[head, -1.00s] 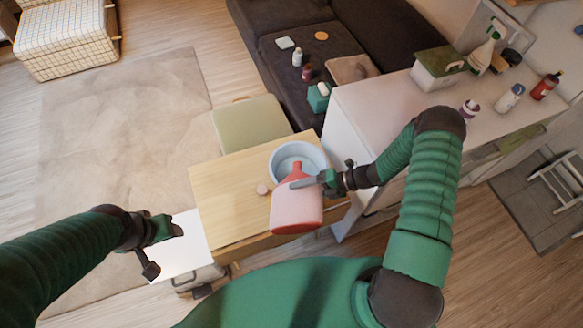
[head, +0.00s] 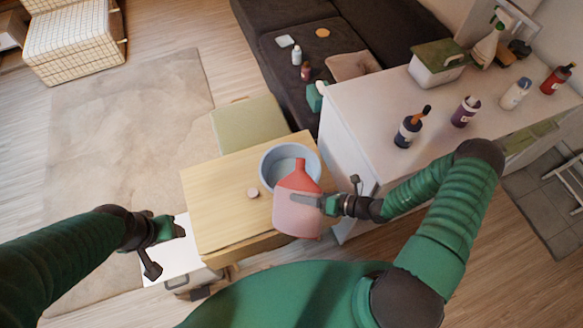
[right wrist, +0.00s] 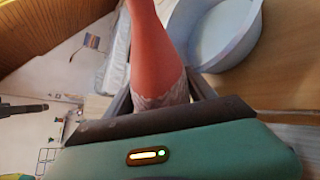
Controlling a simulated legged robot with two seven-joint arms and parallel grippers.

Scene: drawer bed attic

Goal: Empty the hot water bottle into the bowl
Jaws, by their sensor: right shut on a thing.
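The hot water bottle (head: 297,215) is pink with a red neck and shoulder. My right gripper (head: 318,203) is shut on its body from the right. The neck points toward the light blue bowl (head: 265,172) and overlaps its near rim in the head view; the height gap cannot be told. The bowl stands upright on a wooden table. In the right wrist view the red neck (right wrist: 150,45) rises between the fingers, with the bowl (right wrist: 240,52) beside it to the right. No flowing water shows. My left gripper (head: 163,250) is open and empty, left of the table.
A white counter (head: 375,115) with several bottles and a white box (head: 437,68) stands at the right. A green-topped stool (head: 245,125) and dark sofa (head: 280,70) lie behind.

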